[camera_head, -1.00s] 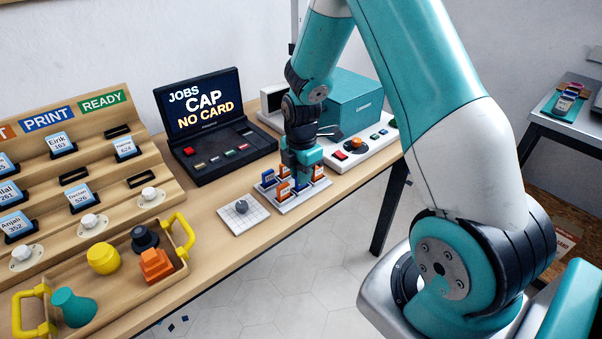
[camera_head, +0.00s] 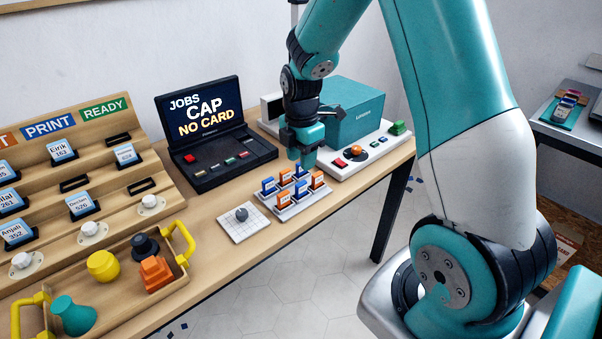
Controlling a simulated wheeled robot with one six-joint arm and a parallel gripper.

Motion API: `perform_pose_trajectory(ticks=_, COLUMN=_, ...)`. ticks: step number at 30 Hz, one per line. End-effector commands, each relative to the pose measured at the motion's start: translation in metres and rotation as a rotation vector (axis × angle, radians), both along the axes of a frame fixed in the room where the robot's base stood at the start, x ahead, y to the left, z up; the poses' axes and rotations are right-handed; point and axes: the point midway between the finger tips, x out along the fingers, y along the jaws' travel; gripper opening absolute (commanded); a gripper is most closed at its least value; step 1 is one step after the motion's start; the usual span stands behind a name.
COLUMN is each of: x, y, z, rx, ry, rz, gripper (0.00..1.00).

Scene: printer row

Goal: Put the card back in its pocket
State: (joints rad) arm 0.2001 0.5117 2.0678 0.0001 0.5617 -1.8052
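Several white-and-blue name cards stand in dark pockets on the wooden board at left, among them Eirik 163 (camera_head: 61,151), a card at the upper right (camera_head: 126,155) and one marked 526 (camera_head: 82,206). Three pockets look empty: an upper one (camera_head: 118,137), a middle one (camera_head: 73,184) and a right one (camera_head: 141,186). My gripper (camera_head: 306,160) points down just above the small rack of blue and orange pieces, far right of the board. I see no card in it. Its fingers are too small to tell whether they are open or shut.
The white rack (camera_head: 290,212) holds blue and orange pieces. A dark console (camera_head: 215,130) reads "JOBS CAP NO CARD". A teal printer (camera_head: 355,112) stands behind the gripper. A wooden tray (camera_head: 125,300) with yellow handles and coloured knobs lies in front of the board.

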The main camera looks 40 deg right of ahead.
Motion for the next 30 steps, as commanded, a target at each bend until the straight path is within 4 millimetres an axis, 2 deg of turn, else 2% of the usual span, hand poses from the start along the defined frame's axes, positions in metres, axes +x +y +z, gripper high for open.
perform_pose_trajectory(ticks=3, x=0.001, y=0.0, z=0.023, rx=-0.001, ry=-0.003, rz=0.0, gripper=0.39)
perform_pose_trajectory(ticks=9, x=0.0, y=0.002, z=0.044, rx=0.002, ry=-0.003, rz=-0.005, gripper=0.39)
perform_pose_trajectory(ticks=11, x=-0.002, y=0.009, z=0.051, rx=0.009, ry=-0.009, rz=-0.026, gripper=0.39)
perform_pose_trajectory(ticks=14, x=-0.014, y=0.039, z=0.068, rx=0.042, ry=-0.027, rz=-0.114, gripper=0.39)
perform_pose_trajectory(ticks=17, x=-0.039, y=0.086, z=0.093, rx=0.107, ry=-0.039, rz=-0.265, gripper=0.39)
perform_pose_trajectory(ticks=18, x=-0.053, y=0.106, z=0.103, rx=0.138, ry=-0.037, rz=-0.337, gripper=0.39)
perform_pose_trajectory(ticks=22, x=-0.11, y=0.163, z=0.129, rx=0.234, ry=0.005, rz=-0.574, gripper=0.39)
perform_pose_trajectory(ticks=24, x=-0.141, y=0.185, z=0.139, rx=0.274, ry=0.043, rz=-0.687, gripper=0.39)
perform_pose_trajectory(ticks=27, x=-0.179, y=0.207, z=0.147, rx=0.31, ry=0.102, rz=-0.818, gripper=0.39)
perform_pose_trajectory(ticks=30, x=-0.206, y=0.219, z=0.151, rx=0.328, ry=0.147, rz=-0.908, gripper=0.39)
